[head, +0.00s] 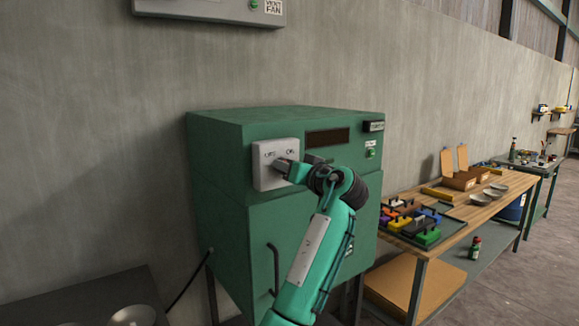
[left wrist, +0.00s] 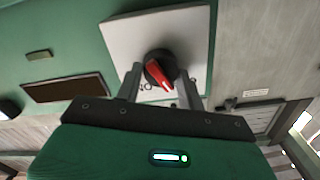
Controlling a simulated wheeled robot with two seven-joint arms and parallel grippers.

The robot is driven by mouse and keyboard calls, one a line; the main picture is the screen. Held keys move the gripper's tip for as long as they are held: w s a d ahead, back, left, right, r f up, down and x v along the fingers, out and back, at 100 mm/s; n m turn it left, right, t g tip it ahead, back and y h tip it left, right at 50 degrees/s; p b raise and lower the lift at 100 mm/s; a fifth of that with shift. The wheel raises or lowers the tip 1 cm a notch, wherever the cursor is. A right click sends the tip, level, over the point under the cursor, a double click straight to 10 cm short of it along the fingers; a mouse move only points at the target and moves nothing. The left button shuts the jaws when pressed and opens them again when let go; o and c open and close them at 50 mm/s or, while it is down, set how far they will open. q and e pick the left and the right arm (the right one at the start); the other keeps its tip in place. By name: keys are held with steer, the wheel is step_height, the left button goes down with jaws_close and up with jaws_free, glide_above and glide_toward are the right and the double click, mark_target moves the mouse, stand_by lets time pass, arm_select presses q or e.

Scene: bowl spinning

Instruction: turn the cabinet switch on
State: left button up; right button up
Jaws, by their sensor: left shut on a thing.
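The green cabinet (head: 225,190) stands against the grey wall with a pale switch plate (head: 263,180) at its upper front. The plate carries an OFF label on the left and an ON label on the right. In the left wrist view the plate (left wrist: 190,30) holds a round black switch with a red handle (left wrist: 158,70) and white pointer line. In the head view the gripper hides the switch.
A small green light (head: 371,154) is on the cabinet's upper right, beside a dark window (head: 330,137). A black door handle (head: 273,270) sticks out below. A wooden table (head: 478,207) with colored blocks and bowls stands to the right. A grey box (head: 210,9) hangs above.

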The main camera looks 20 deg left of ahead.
arm_select(q)
steer(key=shift+w+d+f+m+p, duration=0.1)
steer(key=shift+m+p, duration=1.8)
steer(key=shift+m, duration=1.6)
steer(key=shift+f+m+p, duration=0.1)
steer(key=shift+m+p, duration=1.75)
steer(key=shift+m, duration=1.65)
steer(key=o, duration=1)
steer(key=shift+c, duration=0.2)
